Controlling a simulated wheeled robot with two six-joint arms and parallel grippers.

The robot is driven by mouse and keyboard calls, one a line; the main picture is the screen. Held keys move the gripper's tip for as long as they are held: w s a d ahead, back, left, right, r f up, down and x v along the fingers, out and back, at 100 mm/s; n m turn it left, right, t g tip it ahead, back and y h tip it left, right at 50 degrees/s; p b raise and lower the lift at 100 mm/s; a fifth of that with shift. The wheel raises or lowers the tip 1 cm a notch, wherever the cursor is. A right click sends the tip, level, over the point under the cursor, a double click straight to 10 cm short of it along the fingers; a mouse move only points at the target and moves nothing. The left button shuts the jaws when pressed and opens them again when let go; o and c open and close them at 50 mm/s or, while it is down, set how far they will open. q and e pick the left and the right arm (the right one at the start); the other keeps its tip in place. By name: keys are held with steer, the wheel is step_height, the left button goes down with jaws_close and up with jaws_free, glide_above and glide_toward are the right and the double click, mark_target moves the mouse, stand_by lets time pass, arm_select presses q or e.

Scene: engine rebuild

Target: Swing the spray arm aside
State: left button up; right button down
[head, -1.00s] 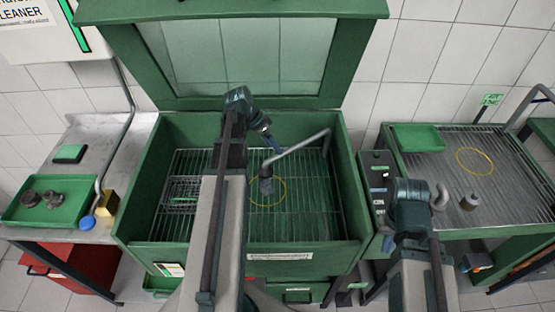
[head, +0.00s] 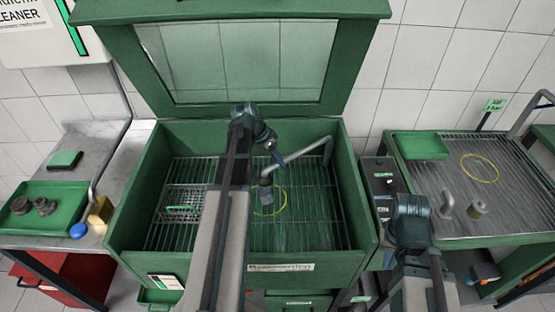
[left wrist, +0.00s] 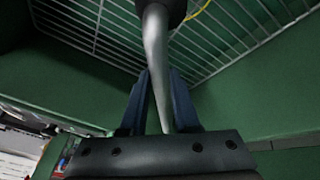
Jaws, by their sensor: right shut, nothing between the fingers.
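The spray arm (head: 300,153) is a bent grey pipe inside the green wash cabinet. Its dark nozzle head (head: 266,192) hangs over the wire grate, at a yellow ring. My left gripper (head: 277,160) is at the pipe near the nozzle end. In the left wrist view the pipe (left wrist: 155,45) runs between the two dark fingers of my left gripper (left wrist: 159,75), very close to both. I cannot tell whether they press on it. My right gripper (head: 415,205) is shut and empty by the control box, left of the right table's pegs.
The cabinet (head: 142,190) has its glass lid raised. A wire basket (head: 183,203) lies on the grate's left side. A green tray (head: 70,192) with dark parts is on the left bench. The right rack table (head: 495,215) carries a green tray (head: 418,146) and two grey pegs.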

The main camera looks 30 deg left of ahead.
arm_select(q)
jaws_close()
stand_by(1.0)
